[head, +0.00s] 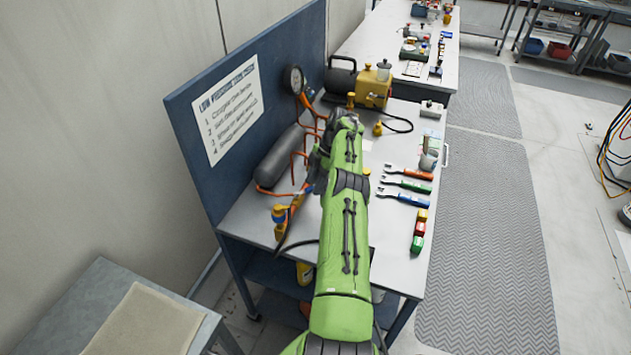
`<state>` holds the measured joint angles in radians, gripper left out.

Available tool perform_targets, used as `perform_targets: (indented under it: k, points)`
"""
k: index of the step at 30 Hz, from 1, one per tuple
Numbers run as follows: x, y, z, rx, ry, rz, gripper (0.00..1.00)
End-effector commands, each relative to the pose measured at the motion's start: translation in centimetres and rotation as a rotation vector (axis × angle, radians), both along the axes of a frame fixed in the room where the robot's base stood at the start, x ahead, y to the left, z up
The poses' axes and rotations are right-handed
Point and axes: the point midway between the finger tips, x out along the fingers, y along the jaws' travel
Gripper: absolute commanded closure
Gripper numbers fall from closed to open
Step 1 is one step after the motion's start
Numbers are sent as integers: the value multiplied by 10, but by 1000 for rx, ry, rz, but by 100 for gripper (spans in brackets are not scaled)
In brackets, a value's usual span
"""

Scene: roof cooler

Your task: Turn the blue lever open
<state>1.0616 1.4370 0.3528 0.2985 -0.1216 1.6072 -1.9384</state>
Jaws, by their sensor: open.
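A small blue part (279,214), which looks like the blue lever, sits on an orange and brass fitting at the near left of the bench. It is too small to tell which way it is turned. My green arm reaches from the bottom of the view over the bench, to the right of this fitting. The arm's far end bends down near the copper pipes. My gripper is hidden behind the arm, so its jaws and any contact cannot be seen.
A grey cylinder (281,157), copper pipes and a gauge (293,79) stand along the blue back panel (190,105). A yellow pump (373,88) is at the back. Wrenches (404,199) and colored blocks (419,230) lie along the right edge. A black hose loops near the fitting.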

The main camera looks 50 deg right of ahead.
Motion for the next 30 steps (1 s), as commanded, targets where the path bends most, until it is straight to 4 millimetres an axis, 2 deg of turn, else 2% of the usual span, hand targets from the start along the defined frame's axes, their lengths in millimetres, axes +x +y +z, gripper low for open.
perform_targets:
  k: [5,12,18,21,28,30]
  points:
    - [0,0,13,-3,-1,-1,55]
    - [0,0,64,-1,0,0,55]
    - [0,0,98,0,0,0,55]
    - [0,0,103,0,0,0,55]
    - [0,0,100,0,0,0,55]
    - [0,0,99,-1,1,-5,64]
